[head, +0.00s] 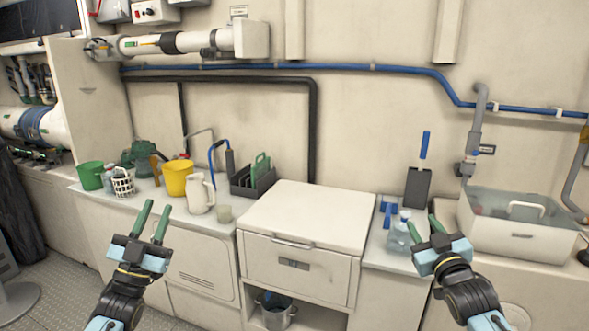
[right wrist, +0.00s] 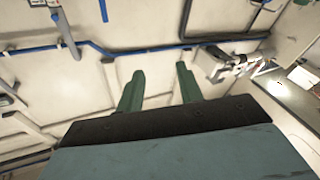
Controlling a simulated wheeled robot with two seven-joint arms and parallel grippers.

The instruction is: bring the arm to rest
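My left gripper (head: 152,222) is raised in front of the left counter, its two green fingers apart with nothing between them. My right gripper (head: 424,227) is raised in front of the right counter, near a clear bottle. Its green fingers are also apart and empty. In the right wrist view the right gripper (right wrist: 158,90) shows both fingers spread, with only the wall and pipes behind them. Neither gripper visibly holds anything.
The left counter carries a green cup (head: 90,176), a yellow pitcher (head: 176,178), a white jug (head: 200,194) and a dark rack (head: 253,178). A white cabinet (head: 305,216) stands in the middle. A clear bottle (head: 400,234) and a lidded bin (head: 515,240) are at right.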

